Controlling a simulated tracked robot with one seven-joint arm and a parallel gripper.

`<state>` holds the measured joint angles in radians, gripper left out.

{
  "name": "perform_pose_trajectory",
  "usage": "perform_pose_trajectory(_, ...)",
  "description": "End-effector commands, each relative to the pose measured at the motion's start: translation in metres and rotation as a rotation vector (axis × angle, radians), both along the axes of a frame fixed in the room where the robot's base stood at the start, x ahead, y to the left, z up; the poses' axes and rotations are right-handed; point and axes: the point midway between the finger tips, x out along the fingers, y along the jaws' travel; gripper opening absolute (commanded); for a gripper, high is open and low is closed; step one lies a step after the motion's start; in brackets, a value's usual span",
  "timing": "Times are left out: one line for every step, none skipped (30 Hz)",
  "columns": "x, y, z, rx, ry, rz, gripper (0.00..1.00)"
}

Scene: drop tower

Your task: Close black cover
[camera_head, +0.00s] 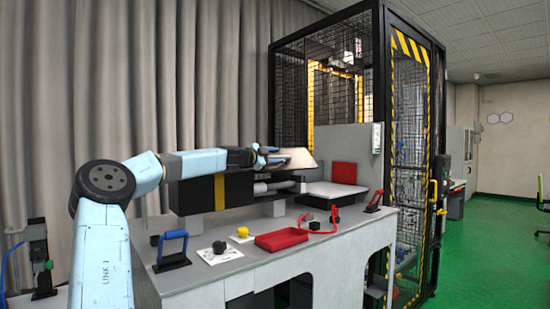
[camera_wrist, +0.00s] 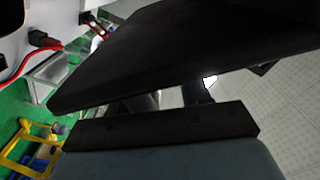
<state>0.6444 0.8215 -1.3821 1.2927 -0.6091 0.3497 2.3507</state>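A black machine housing (camera_head: 190,196) with a yellow band lies on the bench. A tilted panel (camera_head: 297,158), pale with glare, stands raised at its right end; it may be the cover. My gripper (camera_head: 270,157) is at the panel's left side, touching or very close; I cannot tell which. In the wrist view a large dark slab (camera_wrist: 190,45), likely the cover, fills the upper middle. A dark bar (camera_wrist: 160,126) above a grey-blue surface lies below it, with a narrow gap between. The gripper's opening is not clearly visible.
The caged tower (camera_head: 408,150) stands behind. A curtain (camera_head: 150,90) hangs at left.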

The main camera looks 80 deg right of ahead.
Motion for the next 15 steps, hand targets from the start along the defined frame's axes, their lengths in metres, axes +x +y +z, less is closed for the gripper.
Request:
perform_pose_trajectory(-0.001,0.000,0.001,0.000,0.000,-0.001,0.44)
perform_pose_trajectory(-0.001,0.000,0.001,0.000,0.000,-0.001,0.44)
perform_pose_trajectory(-0.001,0.000,0.001,-0.001,0.001,-0.002,0.44)
perform_pose_trajectory(-0.001,0.001,0.001,-0.001,0.001,-0.002,0.44)
perform_pose_trajectory(-0.002,0.001,0.001,-0.001,0.001,-0.002,0.44)
perform_pose_trajectory(-0.001,0.001,0.001,-0.001,0.001,-0.002,0.44)
perform_pose_trajectory(-0.001,0.001,0.001,-0.001,0.001,-0.003,0.44)
perform_pose_trajectory(-0.001,0.002,0.001,-0.001,0.001,-0.003,0.44)
perform_pose_trajectory(0.000,0.003,0.001,-0.001,0.001,-0.003,0.44)
perform_pose_trajectory(0.001,0.004,0.001,-0.001,0.001,-0.003,0.44)
perform_pose_trajectory(0.002,0.006,0.001,0.000,0.001,-0.003,0.44)
perform_pose_trajectory(0.005,0.009,0.001,-0.001,0.002,-0.002,0.44)
perform_pose_trajectory(0.007,0.011,0.001,0.000,0.002,-0.002,0.44)
perform_pose_trajectory(0.010,0.013,0.001,0.000,0.002,0.000,0.44)
perform_pose_trajectory(0.013,0.017,0.001,0.000,0.002,0.000,0.44)
